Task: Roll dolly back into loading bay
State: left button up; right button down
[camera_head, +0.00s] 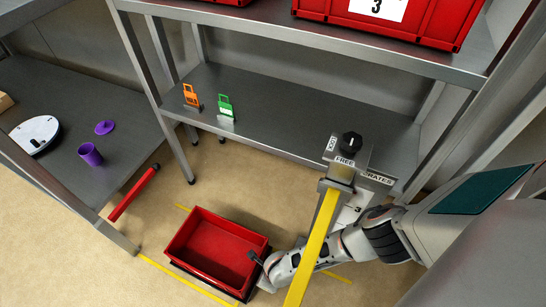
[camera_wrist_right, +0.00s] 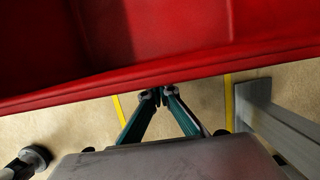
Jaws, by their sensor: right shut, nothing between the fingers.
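A red open crate (camera_head: 215,250) sits low on the floor on a dark base (camera_head: 205,283), which seems to be the dolly; most of it is hidden under the crate. Yellow floor lines (camera_head: 185,280) run beside and partly around it, apparently marking the bay. My right gripper (camera_head: 255,258) is shut and empty at the crate's right side. In the right wrist view its fingertips (camera_wrist_right: 160,94) meet just at or below the red crate's rim (camera_wrist_right: 200,65); I cannot tell whether they touch it. My left gripper is not in view.
A yellow bar (camera_head: 315,240) slopes from a post with a dial (camera_head: 350,143) in front of my right arm. A metal shelf (camera_head: 290,110) stands behind, holding orange (camera_head: 191,95) and green tags (camera_head: 226,106). A grey bench (camera_head: 70,130) is left. Floor left of the crate is partly clear.

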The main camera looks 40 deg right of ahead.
jog(key=shift+w+a+f, duration=0.15)
jog(key=shift+a+f, duration=0.1)
jog(key=shift+f, duration=0.05)
jog(key=shift+w+a+r, duration=0.15)
jog(key=shift+w+r, duration=0.15)
jog(key=shift+w, duration=0.1)
jog(key=shift+r, duration=0.1)
jog(key=v, duration=0.7)
jog(key=shift+r, duration=0.15)
